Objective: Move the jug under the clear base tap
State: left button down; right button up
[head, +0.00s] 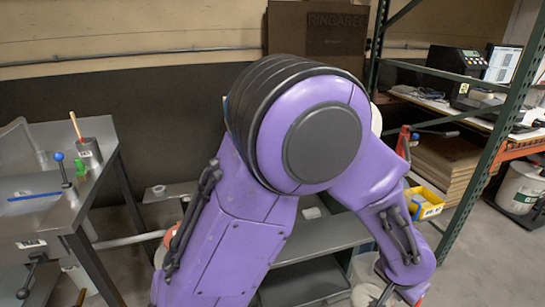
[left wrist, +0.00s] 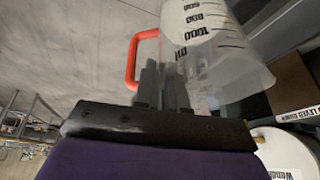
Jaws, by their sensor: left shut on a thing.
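The jug (left wrist: 210,50) is a translucent measuring jug with black volume marks and an orange handle (left wrist: 140,58); it fills the upper part of the left wrist view. My left gripper (left wrist: 165,85) is shut on it, its grey fingers up against the jug beside the handle. The exact contact is hard to make out. In the head view my purple arm covers the middle of the picture, and I cannot clearly make out the jug there. I cannot identify the clear base tap in either view. My right gripper is not in view.
A grey steel bench (head: 40,215) with a blue-knobbed lever (head: 57,157) stands at left. Grey shelving (head: 320,238) lies behind my arm. A green rack post (head: 490,140) and a yellow bin (head: 428,200) stand at right. A white labelled container (left wrist: 285,155) is near my left gripper.

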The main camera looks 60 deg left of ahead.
aim_at(286, 245)
jog(key=u, duration=1.3)
